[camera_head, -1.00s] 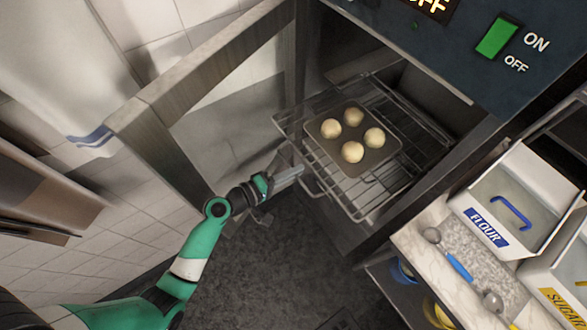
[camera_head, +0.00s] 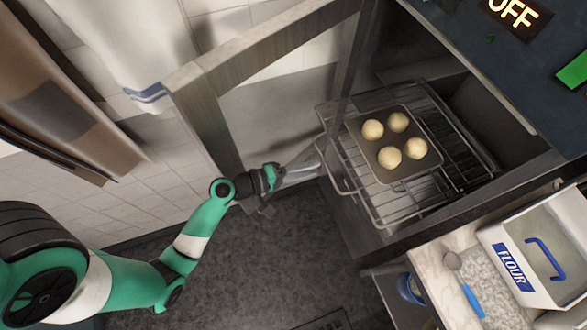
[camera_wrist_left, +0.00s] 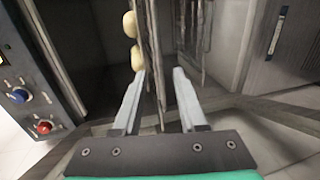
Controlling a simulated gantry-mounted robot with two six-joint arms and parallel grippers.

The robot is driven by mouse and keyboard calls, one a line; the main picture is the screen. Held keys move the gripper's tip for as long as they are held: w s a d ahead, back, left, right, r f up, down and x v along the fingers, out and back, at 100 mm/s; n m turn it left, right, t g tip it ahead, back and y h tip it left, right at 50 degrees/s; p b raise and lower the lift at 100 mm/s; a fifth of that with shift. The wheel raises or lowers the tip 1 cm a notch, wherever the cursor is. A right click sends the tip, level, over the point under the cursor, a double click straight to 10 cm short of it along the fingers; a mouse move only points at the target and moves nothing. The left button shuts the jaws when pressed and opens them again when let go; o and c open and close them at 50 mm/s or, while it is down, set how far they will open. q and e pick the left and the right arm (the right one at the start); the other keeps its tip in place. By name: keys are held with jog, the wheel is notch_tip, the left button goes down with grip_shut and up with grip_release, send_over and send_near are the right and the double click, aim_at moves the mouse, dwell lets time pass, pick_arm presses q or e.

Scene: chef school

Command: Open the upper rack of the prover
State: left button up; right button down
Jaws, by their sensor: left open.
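The prover's door (camera_head: 262,48) stands open at the left, at an angle to the cabinet. A wire rack (camera_head: 385,212) sticks out of the prover opening. It bears a dark baking tray (camera_head: 428,172) with several pale dough balls (camera_head: 390,157). My left gripper (camera_head: 318,166) is beside the rack's front left edge, between the rack and the open door. In the left wrist view my gripper (camera_wrist_left: 160,78) is open, with the rack's wires (camera_wrist_left: 152,45) beyond and between its fingers. I cannot tell whether the fingers touch the rack. My right gripper is out of view.
A flour bin (camera_head: 515,265) and a spoon with a blue handle (camera_head: 472,298) sit on the counter at the right. A towel (camera_head: 130,45) hangs at the upper left. The dark floor (camera_head: 265,265) below the gripper is clear.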

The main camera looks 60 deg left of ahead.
pick_arm(q)
jog(key=p+v, duration=0.4)
jog(key=v, duration=0.2)
jog(key=shift+p, duration=0.35)
